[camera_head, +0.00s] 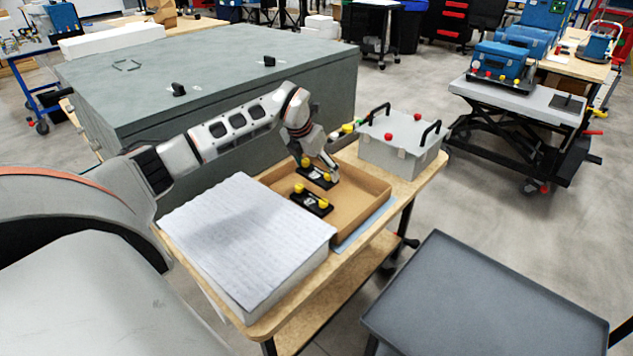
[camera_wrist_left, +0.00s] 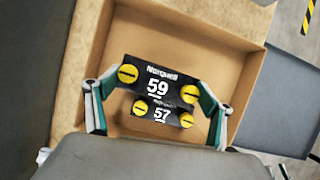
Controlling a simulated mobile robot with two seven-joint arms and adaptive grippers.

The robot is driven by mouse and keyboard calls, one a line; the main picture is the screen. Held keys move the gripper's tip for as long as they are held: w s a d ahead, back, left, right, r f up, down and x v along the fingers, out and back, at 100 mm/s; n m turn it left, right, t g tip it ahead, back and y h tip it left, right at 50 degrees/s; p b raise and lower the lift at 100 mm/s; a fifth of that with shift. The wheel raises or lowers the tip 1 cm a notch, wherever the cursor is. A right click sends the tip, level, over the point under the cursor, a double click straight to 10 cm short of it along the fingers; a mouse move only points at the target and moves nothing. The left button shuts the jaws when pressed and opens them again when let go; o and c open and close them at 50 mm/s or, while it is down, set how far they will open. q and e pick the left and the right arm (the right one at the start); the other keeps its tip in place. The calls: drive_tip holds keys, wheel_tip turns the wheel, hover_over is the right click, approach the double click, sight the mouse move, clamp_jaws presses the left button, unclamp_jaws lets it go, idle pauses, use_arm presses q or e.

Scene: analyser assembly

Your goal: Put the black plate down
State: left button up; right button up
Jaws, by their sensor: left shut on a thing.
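My left gripper (camera_head: 319,168) is shut on a black plate (camera_head: 316,178) with yellow knobs, over the open cardboard box (camera_head: 370,186). In the left wrist view this plate (camera_wrist_left: 158,76) reads 59 and lies across between the two fingers, nearer to the camera than a second plate. The second black plate (camera_head: 311,203), marked 57 in the left wrist view (camera_wrist_left: 162,114), lies in the box. I cannot tell how high the held plate is above the box floor. My right gripper is not in view.
A white stack (camera_head: 245,235) lies left of the box on the wooden table (camera_head: 430,168). A grey case (camera_head: 400,150) with black handles and red knobs stands behind the box. A large grey-green cabinet (camera_head: 220,70) is behind. An empty dark tray (camera_head: 480,305) is at front right.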

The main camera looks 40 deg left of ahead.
sight(314, 175)
use_arm(q)
wheel_tip(314, 175, down, 4)
drive_tip(key=shift+f, duration=0.2)
drive_tip(key=shift+c, duration=0.5)
drive_tip(key=shift+s+f, duration=0.1)
drive_tip(key=shift+f, duration=0.05)
drive_tip(key=shift+c, duration=0.7)
drive_tip(key=o, duration=1.4)
drive_tip(key=shift+r, duration=0.3)
drive_tip(key=shift+v, duration=5.75)
drive_tip(key=shift+d, duration=0.1)
